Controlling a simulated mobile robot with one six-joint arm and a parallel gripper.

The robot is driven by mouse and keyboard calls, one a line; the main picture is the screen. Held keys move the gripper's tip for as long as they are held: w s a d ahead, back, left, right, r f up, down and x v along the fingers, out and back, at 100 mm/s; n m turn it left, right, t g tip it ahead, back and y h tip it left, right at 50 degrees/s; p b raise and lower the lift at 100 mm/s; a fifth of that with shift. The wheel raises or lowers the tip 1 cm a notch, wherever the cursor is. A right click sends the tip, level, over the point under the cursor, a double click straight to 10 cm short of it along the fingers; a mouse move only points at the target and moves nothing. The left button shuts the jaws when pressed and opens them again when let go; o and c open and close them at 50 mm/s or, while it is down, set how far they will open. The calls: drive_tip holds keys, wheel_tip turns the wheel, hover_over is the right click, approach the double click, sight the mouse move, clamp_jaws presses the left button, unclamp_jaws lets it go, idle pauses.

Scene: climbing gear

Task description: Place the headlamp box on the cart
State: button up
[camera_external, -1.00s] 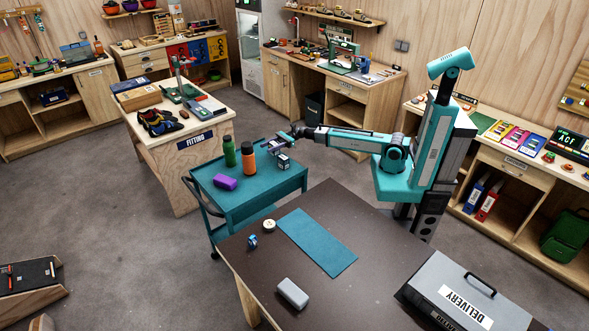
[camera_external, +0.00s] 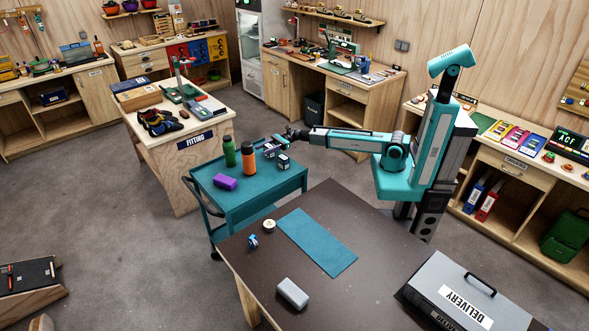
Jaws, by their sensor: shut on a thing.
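The cart (camera_external: 238,207) is teal, with a flat top and a dark handle at its left end. My gripper (camera_external: 277,143) is over the cart's far right part, shut on the headlamp box (camera_external: 270,151), a small dark box with pale parts. The box is low over the cart top; I cannot tell whether it touches. A second small dark and white box (camera_external: 284,162) sits on the cart just right of and nearer than the held one. The fingertips are too small to see clearly.
The cart's near right part is clear. The dark table (camera_external: 340,215) in front holds a teal mat (camera_external: 316,242), a tape roll and a grey case.

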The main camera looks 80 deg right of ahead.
drive_tip(key=shift+f, duration=0.95)
drive_tip(key=shift+f, duration=0.15)
drive_tip(key=o, duration=1.2)
drive_tip(key=shift+o, duration=0.2)
drive_tip(key=shift+r, duration=0.2)
drive_tip(key=b+v, duration=0.2)
drive_tip(key=v, duration=1)
drive_tip(key=shift+b, duration=0.3)
